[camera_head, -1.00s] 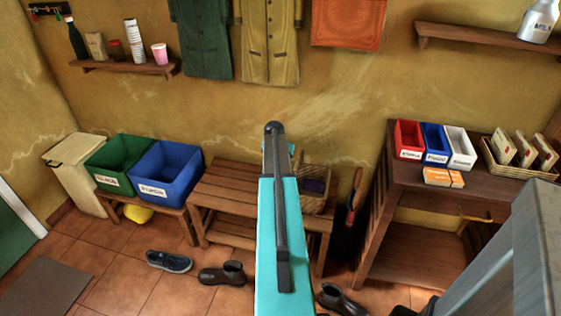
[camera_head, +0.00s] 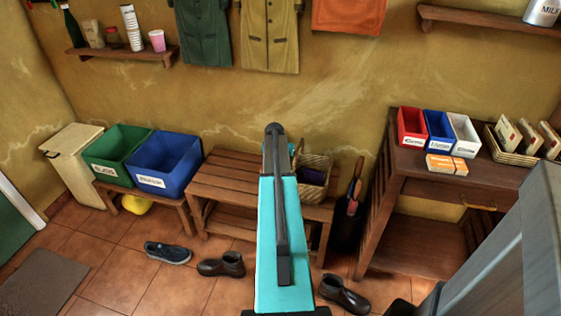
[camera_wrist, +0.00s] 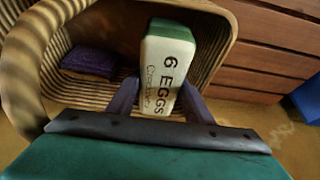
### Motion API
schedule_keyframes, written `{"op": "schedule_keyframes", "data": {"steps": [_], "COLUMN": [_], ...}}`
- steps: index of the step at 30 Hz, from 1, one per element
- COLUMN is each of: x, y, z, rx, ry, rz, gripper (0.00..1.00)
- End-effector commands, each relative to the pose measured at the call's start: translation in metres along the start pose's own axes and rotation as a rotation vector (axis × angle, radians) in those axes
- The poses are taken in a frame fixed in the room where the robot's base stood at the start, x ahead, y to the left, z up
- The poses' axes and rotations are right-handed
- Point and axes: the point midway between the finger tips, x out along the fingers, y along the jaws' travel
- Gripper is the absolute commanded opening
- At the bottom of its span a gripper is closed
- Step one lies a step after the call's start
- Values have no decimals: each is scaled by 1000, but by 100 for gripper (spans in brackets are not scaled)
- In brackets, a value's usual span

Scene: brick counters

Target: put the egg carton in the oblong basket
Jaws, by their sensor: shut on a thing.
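The egg carton (camera_wrist: 166,62), pale with a green end and "6 EGGS" on it, is between the fingers of my gripper (camera_wrist: 158,97) in the wrist view. My gripper is shut on it. A woven basket (camera_wrist: 222,75) surrounds the carton in this view; I cannot tell whether the carton touches its bottom. A dark purple item (camera_wrist: 90,60) lies in the basket, left of the carton. In the head view the basket (camera_head: 316,162) stands on the wooden bench, partly behind my arm, which hides the gripper and carton.
The slatted bench (camera_head: 228,172) is bare left of the basket. Green (camera_head: 114,155) and blue (camera_head: 166,164) bins stand further left. At right, a wooden table (camera_head: 420,170) holds small boxes and a low basket (camera_head: 508,154) of packets. Shoes lie on the floor.

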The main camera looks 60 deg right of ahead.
Motion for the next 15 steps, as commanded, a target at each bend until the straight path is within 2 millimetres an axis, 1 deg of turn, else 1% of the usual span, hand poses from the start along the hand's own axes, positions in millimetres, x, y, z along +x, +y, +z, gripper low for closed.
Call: {"op": "schedule_keyframes", "data": {"steps": [1, 15], "x": [5, 33], "y": [0, 0], "z": [2, 14], "rx": [0, 0], "ry": [0, 0], "rz": [0, 0], "gripper": [24, 24]}}
